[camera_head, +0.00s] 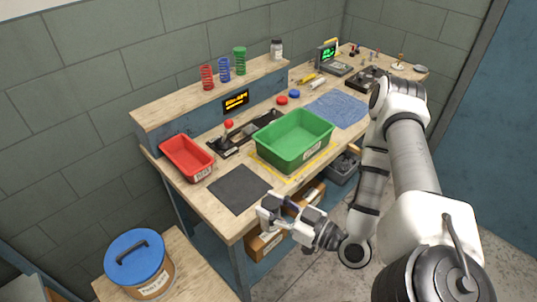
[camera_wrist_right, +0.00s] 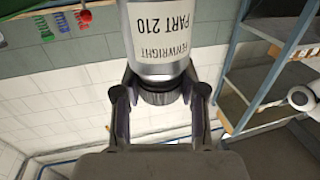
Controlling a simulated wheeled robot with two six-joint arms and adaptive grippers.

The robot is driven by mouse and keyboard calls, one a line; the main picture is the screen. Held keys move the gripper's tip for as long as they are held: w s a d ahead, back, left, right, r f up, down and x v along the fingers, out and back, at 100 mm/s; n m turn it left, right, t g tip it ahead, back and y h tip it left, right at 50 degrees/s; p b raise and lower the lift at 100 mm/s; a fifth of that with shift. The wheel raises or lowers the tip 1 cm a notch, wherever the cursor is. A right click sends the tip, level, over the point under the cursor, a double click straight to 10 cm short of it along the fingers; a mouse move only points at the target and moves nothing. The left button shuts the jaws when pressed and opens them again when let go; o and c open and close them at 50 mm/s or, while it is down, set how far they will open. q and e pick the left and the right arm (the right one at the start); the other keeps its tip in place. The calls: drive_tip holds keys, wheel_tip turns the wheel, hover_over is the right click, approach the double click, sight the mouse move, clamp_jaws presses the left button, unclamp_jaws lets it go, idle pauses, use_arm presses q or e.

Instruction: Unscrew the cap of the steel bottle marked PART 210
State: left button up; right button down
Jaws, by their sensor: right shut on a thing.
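The steel bottle marked PART 210 (camera_wrist_right: 165,38) fills the top middle of the right wrist view, with its white label upside down there. Its dark ridged cap (camera_wrist_right: 160,92) points toward my right gripper (camera_wrist_right: 159,84), whose two fingers are shut on it from both sides. In the head view my right gripper (camera_head: 280,209) is over the front edge of the workbench, beside the dark mat. A small pale shape at its fingertips there is too small to make out the label or cap. My left gripper is not in view.
A green bin (camera_head: 291,141), a red bin (camera_head: 187,160) and a dark mat (camera_head: 239,190) are on the bench (camera_head: 222,168). A blue-lidded drum (camera_head: 136,252) stands at lower left. Coloured springs and a pale jar (camera_head: 277,49) stand on the raised shelf. Boxes sit under the bench.

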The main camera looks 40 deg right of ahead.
drive_tip(key=c, duration=1.5)
unclamp_jaws()
drive_tip(key=shift+c, duration=0.2)
clamp_jaws()
